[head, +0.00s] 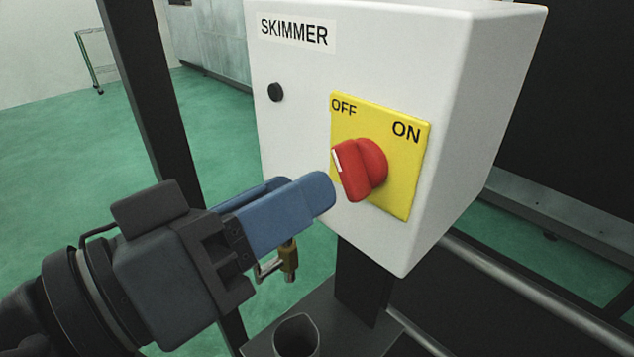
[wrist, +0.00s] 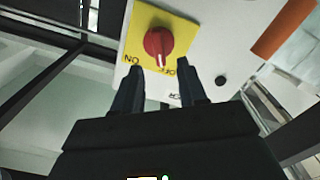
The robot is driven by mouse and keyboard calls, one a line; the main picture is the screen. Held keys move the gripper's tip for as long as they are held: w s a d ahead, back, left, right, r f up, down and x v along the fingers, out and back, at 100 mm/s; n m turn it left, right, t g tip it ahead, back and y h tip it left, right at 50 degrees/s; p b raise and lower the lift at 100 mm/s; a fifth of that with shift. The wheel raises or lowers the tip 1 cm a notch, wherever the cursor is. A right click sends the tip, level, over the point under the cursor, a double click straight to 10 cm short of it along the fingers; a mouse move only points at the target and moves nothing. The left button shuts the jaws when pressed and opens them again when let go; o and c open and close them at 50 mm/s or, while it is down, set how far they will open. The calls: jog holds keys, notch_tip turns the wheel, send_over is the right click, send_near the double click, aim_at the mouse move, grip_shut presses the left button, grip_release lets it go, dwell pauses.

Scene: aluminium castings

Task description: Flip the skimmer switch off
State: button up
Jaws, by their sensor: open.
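The skimmer switch is a red rotary knob (head: 360,168) on a yellow plate (head: 398,195) marked OFF at upper left and ON at upper right. The knob's white mark is on its upper left side, toward OFF. In the wrist view the knob (wrist: 158,42) lies beyond the fingertips, its white mark pointing to the OFF lettering. My gripper (head: 308,184) is open and empty, with blue fingers just left of the knob. The fingers look apart from the knob; the exact gap cannot be told.
The plate is on a white box (head: 290,125) labelled SKIMMER, mounted on a dark post (head: 362,285). A small black button (head: 275,92) is on the box's left. A brass fitting (head: 289,262) shows below the fingers. A dark upright (head: 150,90) stands left. Green floor is open behind.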

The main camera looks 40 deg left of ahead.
jog(key=shift+s+a, duration=0.1)
jog(key=shift+s, duration=1.2)
